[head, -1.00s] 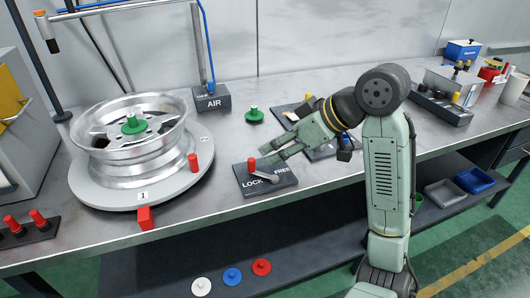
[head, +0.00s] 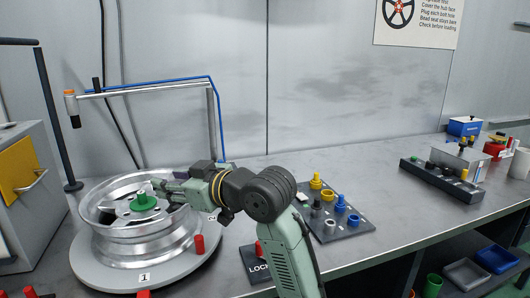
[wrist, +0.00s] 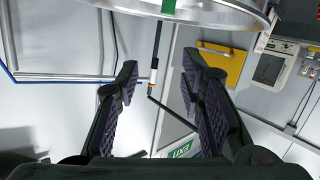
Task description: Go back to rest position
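My gripper (head: 168,188) is at the right side of the silver wheel's (head: 130,247) upper rim in the head view, near the green hub plug (head: 143,201). I cannot tell whether it touches the rim. In the wrist view my gripper (wrist: 157,85) is open, with nothing between its two dark fingers. The wheel's rim (wrist: 215,15) crosses the top of that view, with a bit of green beside it. My arm runs from the lower middle of the head view up and left to the wheel. It partly hides the lock plate (head: 255,268).
The wheel lies on a grey turntable (head: 95,268) with red posts. A pipe frame (head: 150,88) stands behind it. A dark tray (head: 345,226) of coloured plugs and a block rack (head: 440,183) are to the right. The bench between those two is clear.

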